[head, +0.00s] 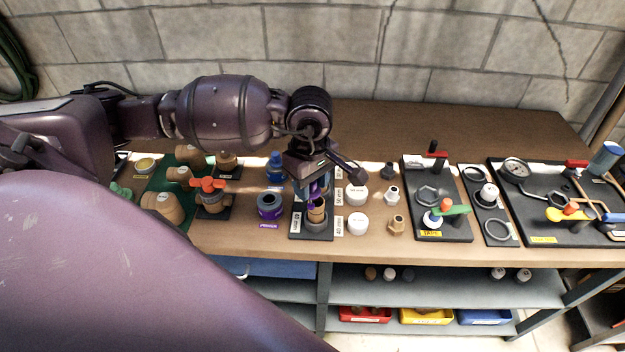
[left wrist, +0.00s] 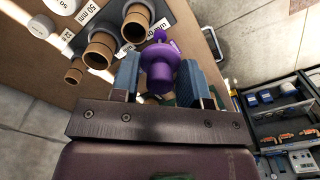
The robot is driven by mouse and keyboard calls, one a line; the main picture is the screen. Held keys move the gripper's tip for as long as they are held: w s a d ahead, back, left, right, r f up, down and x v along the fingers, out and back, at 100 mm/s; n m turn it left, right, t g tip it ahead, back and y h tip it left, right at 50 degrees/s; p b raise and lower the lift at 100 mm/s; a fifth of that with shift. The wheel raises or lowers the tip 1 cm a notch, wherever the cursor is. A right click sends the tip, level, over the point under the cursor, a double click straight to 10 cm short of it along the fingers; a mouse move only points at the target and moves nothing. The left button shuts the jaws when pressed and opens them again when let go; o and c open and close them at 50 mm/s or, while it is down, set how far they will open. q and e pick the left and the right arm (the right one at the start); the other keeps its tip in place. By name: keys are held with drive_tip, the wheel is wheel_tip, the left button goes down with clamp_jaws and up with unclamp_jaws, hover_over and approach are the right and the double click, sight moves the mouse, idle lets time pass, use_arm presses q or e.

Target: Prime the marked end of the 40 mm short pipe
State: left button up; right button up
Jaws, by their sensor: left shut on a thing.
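My left gripper (head: 318,184) is shut on a purple dauber-like piece (left wrist: 159,68), which sits between the blue-grey jaw pads in the left wrist view. In the head view the gripper hangs over the dark pipe rack (head: 312,234), which has a 40 mm label. A tan short pipe (head: 317,211) stands in the rack's front, just below the gripper; whether the purple piece touches it cannot be told. Several tan pipes (left wrist: 101,49) show in the left wrist view, near a 50 mm label. No mark on a pipe end is readable. A dark primer pot (head: 270,206) with a purple label stands left of the rack.
A blue container (head: 276,169) stands behind the pot. White caps (head: 357,222) and brass fittings (head: 397,225) stand right of the rack. A valve board (head: 436,195) and a gauge board (head: 545,228) lie further right. The bench's back strip (head: 450,125) is clear.

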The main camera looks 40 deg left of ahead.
sight(312, 204)
use_arm(q)
drive_tip(key=shift+f, duration=0.35)
drive_tip(key=shift+d+f+b, duration=0.1)
drive_tip(key=shift+f+b, duration=0.7)
drive_tip(key=shift+f, duration=1.1)
use_arm(e)
drive_tip(key=shift+w+f, duration=0.35)
drive_tip(key=shift+w, duration=0.1)
use_arm(q)
drive_tip(key=shift+w, duration=0.25)
use_arm(e)
drive_tip(key=shift+f, duration=0.15)
use_arm(q)
drive_tip(key=shift+w+a+b, duration=0.2)
drive_tip(key=shift+w+b, duration=0.2)
drive_tip(key=shift+b, duration=0.15)
use_arm(e)
drive_tip(key=shift+f, duration=0.4)
use_arm(q)
drive_tip(key=shift+w+d+b, duration=0.2)
drive_tip(key=shift+d+b, duration=0.15)
drive_tip(key=shift+b, duration=0.05)
use_arm(e)
drive_tip(key=shift+f, duration=0.45)
drive_tip(key=shift+s+f, duration=0.1)
